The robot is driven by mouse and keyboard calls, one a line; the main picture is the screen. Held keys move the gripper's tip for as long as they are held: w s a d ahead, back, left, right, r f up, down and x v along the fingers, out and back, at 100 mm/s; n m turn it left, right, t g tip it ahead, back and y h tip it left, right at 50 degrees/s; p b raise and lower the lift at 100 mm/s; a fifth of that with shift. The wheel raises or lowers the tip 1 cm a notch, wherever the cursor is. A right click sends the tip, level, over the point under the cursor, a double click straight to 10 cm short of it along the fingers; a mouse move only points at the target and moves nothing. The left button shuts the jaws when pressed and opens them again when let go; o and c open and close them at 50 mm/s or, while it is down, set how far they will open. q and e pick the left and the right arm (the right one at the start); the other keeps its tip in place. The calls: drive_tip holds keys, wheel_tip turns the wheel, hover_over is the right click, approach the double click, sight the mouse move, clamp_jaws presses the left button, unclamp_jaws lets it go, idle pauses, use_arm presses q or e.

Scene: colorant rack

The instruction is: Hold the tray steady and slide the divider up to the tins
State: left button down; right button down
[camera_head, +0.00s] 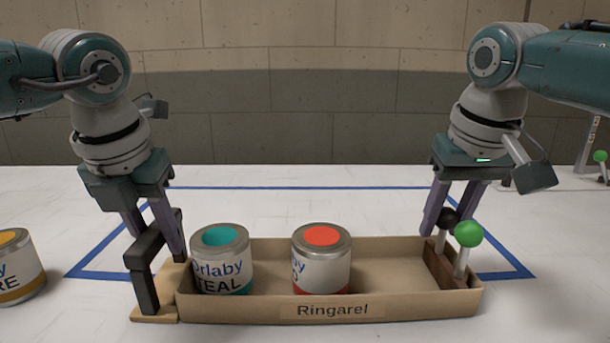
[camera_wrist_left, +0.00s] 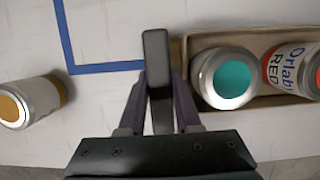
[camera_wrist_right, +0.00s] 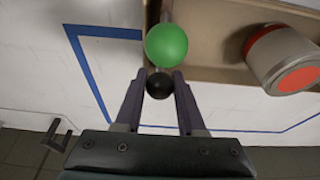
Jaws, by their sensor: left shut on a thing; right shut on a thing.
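The tan tray (camera_head: 388,297), labelled Ringarel, lies on the white table with a dark handle (camera_head: 146,285) at its left end. My left gripper (camera_head: 158,240) is shut on that handle; the left wrist view shows the bar (camera_wrist_left: 157,80) between the fingers. A teal tin (camera_head: 221,262) and a red tin (camera_head: 321,262) stand upright in the tray, a gap between them. The brown divider (camera_head: 463,284) stands near the right end, well apart from the red tin. It carries a green knob (camera_head: 468,234) and a black knob (camera_wrist_right: 159,86). My right gripper (camera_wrist_right: 161,76) is shut on the black knob.
A yellow tin (camera_head: 14,267) stands on the table outside the tray at the left. A blue line (camera_head: 290,188) marks a rectangle around the tray. The tray floor between the red tin and the divider is clear. Another green-knobbed item (camera_head: 600,158) is at the far right.

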drive_tip(key=shift+a, duration=0.1)
drive_tip(key=shift+a, duration=2.15)
drive_tip(key=shift+a, duration=1.05)
drive_tip(key=shift+s+a, duration=0.1)
drive_tip(key=shift+a, duration=0.75)
